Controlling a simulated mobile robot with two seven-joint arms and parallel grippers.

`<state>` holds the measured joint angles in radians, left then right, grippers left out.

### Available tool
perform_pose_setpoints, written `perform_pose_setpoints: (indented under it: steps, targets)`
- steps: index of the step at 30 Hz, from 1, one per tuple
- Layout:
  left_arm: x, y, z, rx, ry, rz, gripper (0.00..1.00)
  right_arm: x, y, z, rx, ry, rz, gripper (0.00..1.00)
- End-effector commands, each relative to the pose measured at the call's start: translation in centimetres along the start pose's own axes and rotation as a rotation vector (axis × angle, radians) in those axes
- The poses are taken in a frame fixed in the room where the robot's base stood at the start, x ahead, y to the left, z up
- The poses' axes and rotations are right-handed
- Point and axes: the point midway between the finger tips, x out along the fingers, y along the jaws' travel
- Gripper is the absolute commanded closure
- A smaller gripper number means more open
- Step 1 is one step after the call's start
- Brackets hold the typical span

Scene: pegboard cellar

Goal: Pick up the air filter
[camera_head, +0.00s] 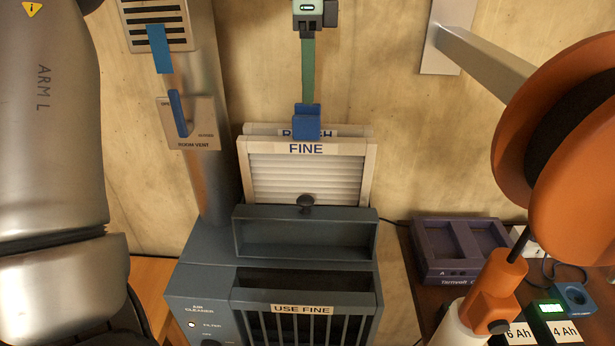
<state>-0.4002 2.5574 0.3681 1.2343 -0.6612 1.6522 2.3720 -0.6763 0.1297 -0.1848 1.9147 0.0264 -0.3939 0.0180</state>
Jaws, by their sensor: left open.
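The air filter labelled FINE (305,172) stands upright at the centre, with a white frame, white pleats and a dark knob low on its front. A second filter (262,130) stands close behind it, mostly hidden, its label partly covered. A grey holder (304,250) is in front of their lower edges. The air cleaner (200,280) below has a dark open slot and a USE FINE label. My left arm runs down the left edge. My right gripper is not in view.
A green strip with a blue end (307,118) hangs just above the FINE filter, over the rear one. An orange reel (575,150) juts out at right, above a purple tray (425,262) and battery packs.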

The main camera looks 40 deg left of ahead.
Motion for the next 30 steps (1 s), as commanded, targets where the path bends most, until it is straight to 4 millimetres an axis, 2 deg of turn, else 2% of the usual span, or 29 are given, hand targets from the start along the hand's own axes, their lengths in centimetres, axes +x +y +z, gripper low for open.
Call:
perform_pose_setpoints:
  steps: [2, 12, 19, 25, 30]
  targets:
    - [0.6, 0.1, 0.0, -0.001, -0.006, -0.001, 0.57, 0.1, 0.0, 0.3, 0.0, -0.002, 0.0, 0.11]
    - [6.2, 0.1, 0.1, -0.001, -0.003, 0.003, 0.57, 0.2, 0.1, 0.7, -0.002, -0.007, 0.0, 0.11]
    - [7.9, 0.1, 0.1, -0.001, -0.003, 0.003, 0.57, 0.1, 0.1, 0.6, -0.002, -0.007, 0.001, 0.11]
    - [11.0, 0.2, 0.5, 0.0, -0.004, 0.004, 0.57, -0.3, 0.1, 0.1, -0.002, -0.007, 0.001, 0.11]
    - [12.3, 0.1, 0.4, -0.002, -0.002, 0.0, 0.57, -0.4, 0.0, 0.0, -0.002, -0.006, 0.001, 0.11]
